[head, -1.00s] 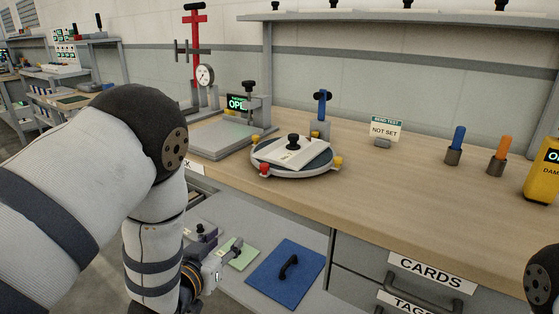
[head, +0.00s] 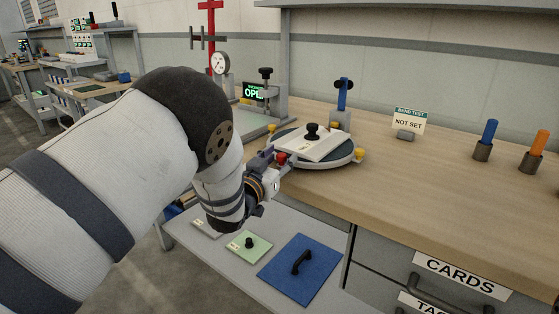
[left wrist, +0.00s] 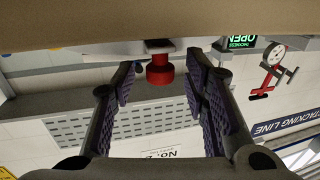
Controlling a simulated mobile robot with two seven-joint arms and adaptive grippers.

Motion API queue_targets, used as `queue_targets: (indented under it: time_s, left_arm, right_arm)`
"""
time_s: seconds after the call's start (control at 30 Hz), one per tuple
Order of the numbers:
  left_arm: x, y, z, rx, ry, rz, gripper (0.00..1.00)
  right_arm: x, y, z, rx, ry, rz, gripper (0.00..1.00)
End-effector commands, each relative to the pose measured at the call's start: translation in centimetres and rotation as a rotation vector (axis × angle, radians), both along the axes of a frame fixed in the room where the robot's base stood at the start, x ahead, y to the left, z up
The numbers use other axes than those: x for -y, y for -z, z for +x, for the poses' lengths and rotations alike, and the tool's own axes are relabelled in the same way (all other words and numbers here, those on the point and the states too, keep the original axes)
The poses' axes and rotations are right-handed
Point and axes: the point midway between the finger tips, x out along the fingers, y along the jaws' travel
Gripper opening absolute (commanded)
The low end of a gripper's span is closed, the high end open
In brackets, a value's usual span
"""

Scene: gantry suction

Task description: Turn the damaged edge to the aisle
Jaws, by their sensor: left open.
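A round turntable (head: 345,161) with a dark top and pale rim sits on the wooden bench. A white square plate (head: 325,147) with a black knob (head: 312,131) lies on it. I cannot make out a damaged edge. Yellow knobs (head: 358,154) and one red knob (head: 281,158) stick out from the rim. My left gripper (head: 270,156) is at the red knob, on the turntable's near left side. In the left wrist view, its open fingers (left wrist: 162,88) stand on either side of the red knob (left wrist: 160,70), with gaps on both sides. My right gripper is not in view.
A blue-handled post (head: 342,96) stands just behind the turntable. A press with a green lit display (head: 255,92) is behind left. A "NOT SET" sign (head: 408,123) stands to the right. A lower shelf holds a blue panel (head: 300,270) and a green plate (head: 248,246).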

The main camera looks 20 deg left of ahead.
Motion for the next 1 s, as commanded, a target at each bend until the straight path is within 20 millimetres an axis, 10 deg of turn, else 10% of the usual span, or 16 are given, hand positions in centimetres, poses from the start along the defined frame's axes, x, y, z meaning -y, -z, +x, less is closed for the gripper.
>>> queue_targets:
  time_s: [0.13,0.3,1.0]
  left_arm:
    - [0.0,-0.1,0.0,0.001,0.000,0.000,0.37]
    - [0.0,-0.1,-0.1,0.000,0.000,0.000,0.00]
    - [-2.1,0.2,0.6,-0.002,0.116,0.000,0.00]
  right_arm:
    - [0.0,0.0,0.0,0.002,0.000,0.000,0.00]
    - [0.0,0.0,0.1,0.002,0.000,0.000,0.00]
    - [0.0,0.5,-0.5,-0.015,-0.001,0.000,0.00]
